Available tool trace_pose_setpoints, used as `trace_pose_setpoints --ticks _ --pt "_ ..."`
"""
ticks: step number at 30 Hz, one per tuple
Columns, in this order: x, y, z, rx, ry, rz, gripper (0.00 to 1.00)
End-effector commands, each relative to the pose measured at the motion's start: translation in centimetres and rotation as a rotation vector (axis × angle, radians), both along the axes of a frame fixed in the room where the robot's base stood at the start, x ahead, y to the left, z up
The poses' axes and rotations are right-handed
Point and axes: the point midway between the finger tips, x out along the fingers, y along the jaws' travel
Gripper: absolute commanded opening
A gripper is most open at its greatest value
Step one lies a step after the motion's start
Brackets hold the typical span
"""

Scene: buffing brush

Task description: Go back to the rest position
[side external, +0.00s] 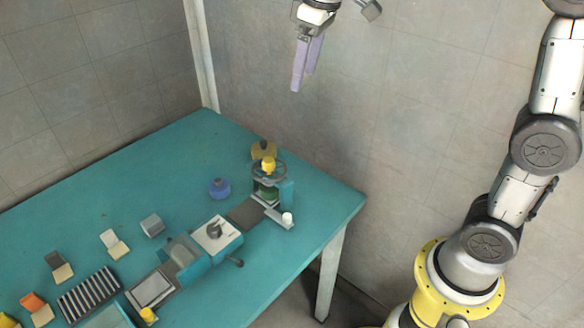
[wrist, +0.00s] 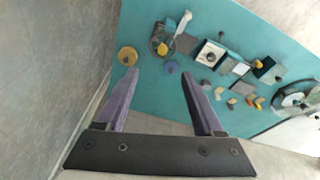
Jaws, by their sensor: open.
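My gripper (side external: 303,80) is high at the top of the side external view, above the far end of the teal table (side external: 240,138) and well clear of it. In the wrist view its two purple fingers (wrist: 160,78) stand apart with nothing between them. Below lie a yellow round piece (side external: 263,149) and a blue-purple round piece (side external: 220,188), both resting on the table. I cannot tell which object is the buffing brush.
A teal press with a handwheel (side external: 270,187) stands near the table's right corner. A teal and white machine (side external: 217,236) is left of it. A slotted rack (side external: 90,294) and several small blocks are at lower left. Walls stand behind; the air around my gripper is free.

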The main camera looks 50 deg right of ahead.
Motion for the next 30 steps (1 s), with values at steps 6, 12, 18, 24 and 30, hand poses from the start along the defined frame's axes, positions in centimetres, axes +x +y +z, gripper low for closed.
trace_pose_setpoints --ticks 6,12,18,24,30 --pt "-8.6 -1.2 1.6 0.015 -0.117 -0.062 0.69" --pt "-16.0 -1.9 -0.6 0.036 -0.214 -0.129 0.69" --pt "-21.4 -2.2 -5.6 0.061 -0.272 -0.202 0.69" --pt "-22.8 -2.2 -9.2 0.076 -0.256 -0.248 0.69" --pt "-22.0 -2.2 -6.9 0.069 -0.275 -0.222 0.69"
